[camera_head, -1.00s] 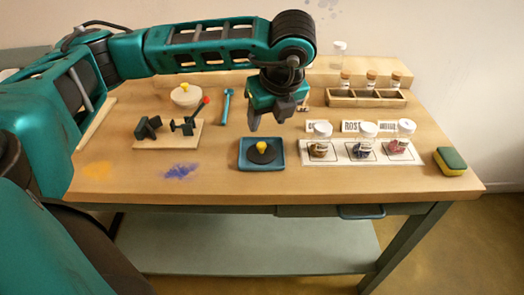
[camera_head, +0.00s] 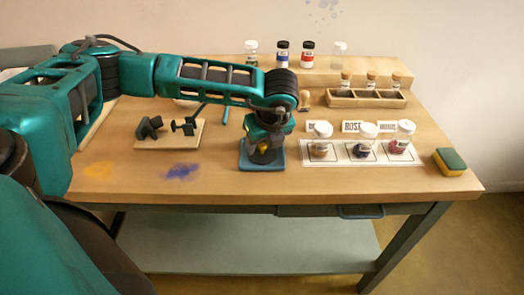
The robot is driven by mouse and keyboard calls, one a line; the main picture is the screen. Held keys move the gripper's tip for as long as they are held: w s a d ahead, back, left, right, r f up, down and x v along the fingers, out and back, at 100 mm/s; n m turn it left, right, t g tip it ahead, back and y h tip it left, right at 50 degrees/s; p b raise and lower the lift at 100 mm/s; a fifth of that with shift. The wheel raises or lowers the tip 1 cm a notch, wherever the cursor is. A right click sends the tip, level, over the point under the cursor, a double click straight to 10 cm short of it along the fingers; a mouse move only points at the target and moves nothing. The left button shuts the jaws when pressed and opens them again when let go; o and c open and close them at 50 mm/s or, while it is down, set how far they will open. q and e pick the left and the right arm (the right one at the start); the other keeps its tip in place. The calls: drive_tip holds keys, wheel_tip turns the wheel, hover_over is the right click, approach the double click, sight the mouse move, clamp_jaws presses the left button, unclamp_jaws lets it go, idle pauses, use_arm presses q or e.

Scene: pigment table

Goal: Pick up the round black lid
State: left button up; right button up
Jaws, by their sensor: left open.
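The gripper hides most of the lid and the back of the tray. I cannot tell whether the fingers touch the knob. My right gripper is not in view.
Several white-capped jars (camera_head: 366,138) stand on a white card right of the tray. A wooden rack (camera_head: 365,98) with corked vials is behind them. A sponge (camera_head: 449,161) lies far right. A wooden board (camera_head: 168,135) with dark pieces is left.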

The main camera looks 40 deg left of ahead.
use_arm(q)
drive_tip(key=shift+c, duration=0.3)
clamp_jaws()
drive_tip(key=shift+r, duration=0.1)
